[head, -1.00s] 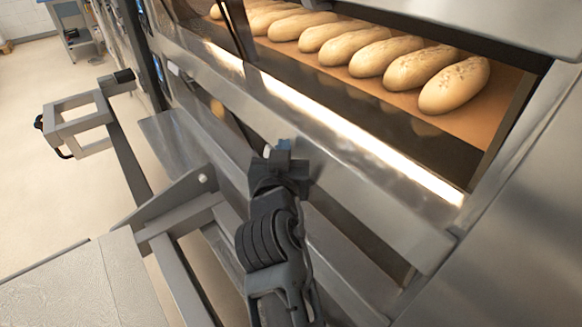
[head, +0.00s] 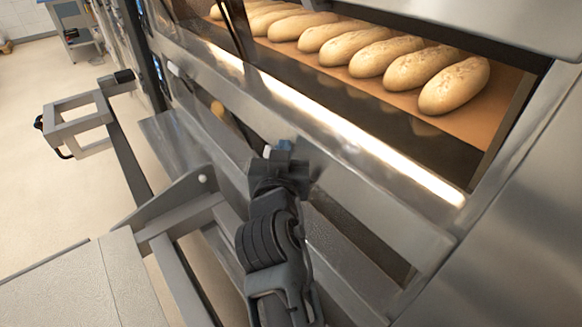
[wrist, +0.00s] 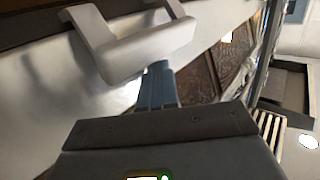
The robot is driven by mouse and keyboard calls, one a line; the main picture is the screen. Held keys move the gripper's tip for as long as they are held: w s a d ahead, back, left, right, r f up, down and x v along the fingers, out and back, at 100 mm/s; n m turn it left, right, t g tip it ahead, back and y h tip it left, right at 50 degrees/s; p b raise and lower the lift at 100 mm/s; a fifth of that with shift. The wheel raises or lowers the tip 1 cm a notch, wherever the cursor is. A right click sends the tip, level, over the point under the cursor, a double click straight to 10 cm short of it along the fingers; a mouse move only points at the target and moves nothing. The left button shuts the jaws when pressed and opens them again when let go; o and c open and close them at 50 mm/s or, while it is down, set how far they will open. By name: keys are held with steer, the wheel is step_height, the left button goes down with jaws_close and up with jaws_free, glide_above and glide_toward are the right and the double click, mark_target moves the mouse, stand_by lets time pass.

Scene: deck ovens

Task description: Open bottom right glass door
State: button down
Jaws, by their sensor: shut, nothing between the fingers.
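The lower oven front (head: 365,200) is a sloping metal panel under the lit upper deck in the head view. My gripper (head: 283,149) is close against this front, its blue fingertips partly hidden by my own wrist. In the wrist view a pale bar handle (wrist: 145,45) stands out from a metal door face (wrist: 45,95). My gripper (wrist: 158,82) is shut and empty, its blue fingers just below the bar and seeming to touch or nearly touch it. I cannot tell how far the door stands open. Its glass is mostly hidden.
Loaves (head: 385,55) lie on the lit upper deck. A grey frame with a bracket (head: 165,205) and a light flat top (head: 85,290) stand at the lower left. Free floor (head: 30,100) shows at the far left.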

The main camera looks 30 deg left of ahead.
stand_by(0.6)
steer(key=shift+f+b, duration=2.5)
steer(key=shift+s+r, duration=0.1)
steer(key=shift+r, duration=0.15)
steer(key=shift+s+d, duration=0.1)
steer(key=shift+s, duration=0.05)
steer(key=r+p+v, duration=0.1)
steer(key=v, duration=0.5)
steer(key=shift+s+r, duration=0.15)
steer(key=shift+s, duration=0.2)
steer(key=shift+d, duration=0.1)
